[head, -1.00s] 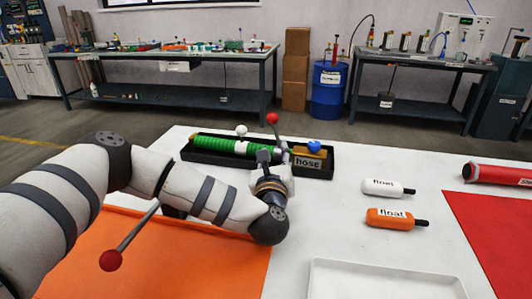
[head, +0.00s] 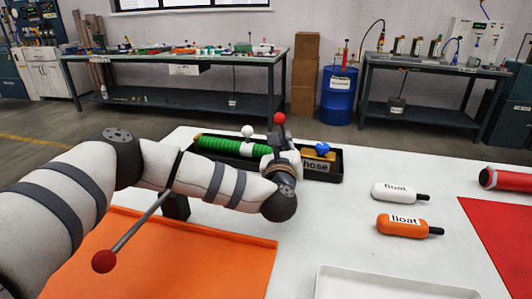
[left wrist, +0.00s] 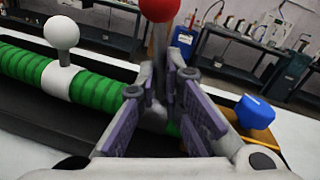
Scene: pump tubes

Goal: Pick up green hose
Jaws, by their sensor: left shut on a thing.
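A ribbed green hose (head: 220,145) lies lengthwise at the black tray labelled "hose" (head: 198,158). It has a white band with a white ball knob (head: 248,131), which also shows in the left wrist view (left wrist: 61,32). My left gripper (head: 276,158) is at the hose's right part. Its fingers (left wrist: 170,105) are shut around the hose near a grey stem with a red ball (head: 279,118). Green shows between the fingers, but the exact contact is hidden. The hose seems slightly raised from the tray. My right gripper is not in view.
A blue-topped item (head: 322,149) is in the tray's right end. A white float (head: 395,191) and an orange float (head: 403,226) lie to the right. An orange mat (head: 215,262) is at front left, a white tray (head: 375,285) at front. A grey rod with a red ball (head: 104,261) is near my arm.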

